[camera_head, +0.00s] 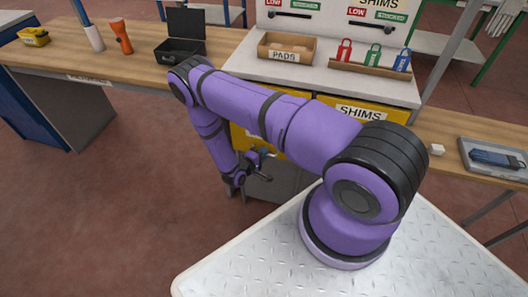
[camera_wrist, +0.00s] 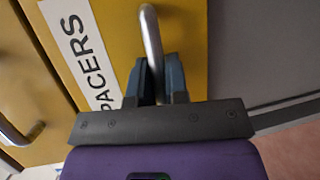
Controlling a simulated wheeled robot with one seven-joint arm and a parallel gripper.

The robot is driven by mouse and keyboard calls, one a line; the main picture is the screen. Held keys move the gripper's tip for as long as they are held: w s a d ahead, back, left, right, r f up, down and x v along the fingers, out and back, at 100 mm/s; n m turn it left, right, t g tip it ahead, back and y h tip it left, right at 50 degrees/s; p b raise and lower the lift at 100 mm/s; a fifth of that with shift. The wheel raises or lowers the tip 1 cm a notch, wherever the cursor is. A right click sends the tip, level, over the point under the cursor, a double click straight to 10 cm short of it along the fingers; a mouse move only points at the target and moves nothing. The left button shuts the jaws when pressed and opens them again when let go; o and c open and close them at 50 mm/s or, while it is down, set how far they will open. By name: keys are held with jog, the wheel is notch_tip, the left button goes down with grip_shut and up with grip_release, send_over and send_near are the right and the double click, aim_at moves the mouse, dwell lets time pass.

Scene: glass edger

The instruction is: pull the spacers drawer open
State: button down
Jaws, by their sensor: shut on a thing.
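The spacers drawer (camera_wrist: 105,25) has a yellow front with a white label (camera_wrist: 80,50) reading "PACERS", its first letter out of clear view. Its metal bar handle (camera_wrist: 151,40) stands between the two dark fingers of my gripper (camera_wrist: 157,85), which are shut on it. In the head view my gripper (camera_head: 258,165) is low at the cabinet front, below the bench top. A yellow front (camera_head: 243,141) shows just behind it, mostly hidden by my purple arm. I cannot tell from these views whether the drawer is pulled out at all.
A yellow SHIMS drawer (camera_head: 372,113) is at the right of the cabinet. Another metal handle (camera_wrist: 15,136) is at the left in the wrist view. Floor (camera_head: 130,200) is clear at left.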

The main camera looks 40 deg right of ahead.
jog(key=s+a, duration=1.4)
jog(key=a, duration=0.4)
jog(key=shift+s+a, duration=0.2)
jog(key=shift+a, duration=0.1)
jog(key=c, duration=1.1)
grip_release()
jog(key=shift+c, duration=0.2)
jog(key=v, duration=1)
jog(key=shift+a, duration=0.4)
